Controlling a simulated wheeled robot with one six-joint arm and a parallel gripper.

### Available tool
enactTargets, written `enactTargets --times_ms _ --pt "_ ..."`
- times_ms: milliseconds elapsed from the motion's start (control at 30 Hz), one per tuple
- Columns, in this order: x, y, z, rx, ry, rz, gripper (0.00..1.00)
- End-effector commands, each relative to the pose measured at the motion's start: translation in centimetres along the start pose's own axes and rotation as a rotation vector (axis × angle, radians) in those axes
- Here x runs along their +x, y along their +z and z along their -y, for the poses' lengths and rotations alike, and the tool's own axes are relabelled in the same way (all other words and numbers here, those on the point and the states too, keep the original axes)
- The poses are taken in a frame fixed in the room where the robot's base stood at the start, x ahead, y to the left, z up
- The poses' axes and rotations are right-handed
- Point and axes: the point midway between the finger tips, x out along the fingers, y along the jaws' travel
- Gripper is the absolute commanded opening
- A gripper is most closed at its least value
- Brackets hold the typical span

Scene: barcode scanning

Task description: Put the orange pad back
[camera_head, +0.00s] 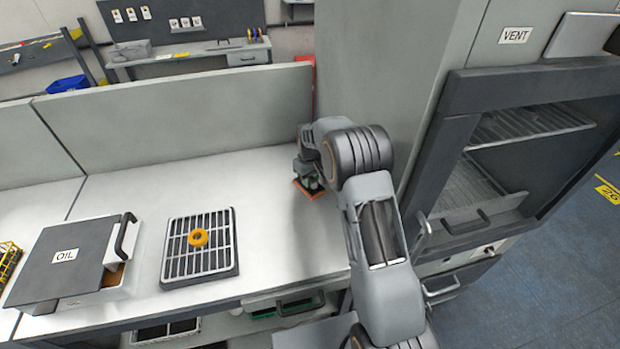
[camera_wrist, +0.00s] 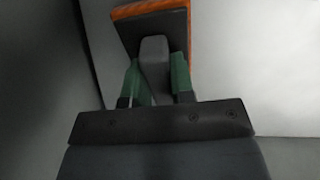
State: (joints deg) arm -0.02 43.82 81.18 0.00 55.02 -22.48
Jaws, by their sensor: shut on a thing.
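The orange pad (camera_head: 309,188) is at the far right of the grey bench, close to the tall grey cabinet's side. It has a dark backing with a grey grip block. My gripper (camera_head: 307,174) is above it, pointing down, with its fingers shut on the pad's grip. In the wrist view my gripper's green-sided fingers (camera_wrist: 157,78) close on the grey block from both sides, and the pad (camera_wrist: 178,12) shows as a dark plate with an orange edge. I cannot tell whether the pad touches the bench or hangs just above it.
An orange ring (camera_head: 197,237) lies on a black-and-white rack (camera_head: 178,276) left of centre. A box labelled OIL (camera_head: 62,280) stands further left. The open-fronted VENT oven (camera_head: 452,150) is at right. The bench (camera_head: 275,235) is clear between rack and arm.

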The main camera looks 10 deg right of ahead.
Motion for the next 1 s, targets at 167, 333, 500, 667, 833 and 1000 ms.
enactTargets --times_ms 167,333,500,667,833,1000 --pt "0.0 0.0 0.0 0.000 0.001 -0.001 0.00" --pt "0.4 0.0 0.0 0.000 0.000 -0.001 0.00" --pt "0.3 0.0 0.0 0.000 0.000 0.000 0.37" --pt "0.3 0.0 0.0 0.000 0.000 -0.001 0.48" --pt "0.2 0.0 0.0 0.000 0.000 -0.001 0.48" --pt "-0.8 -0.1 0.0 0.000 0.001 -0.003 0.48"
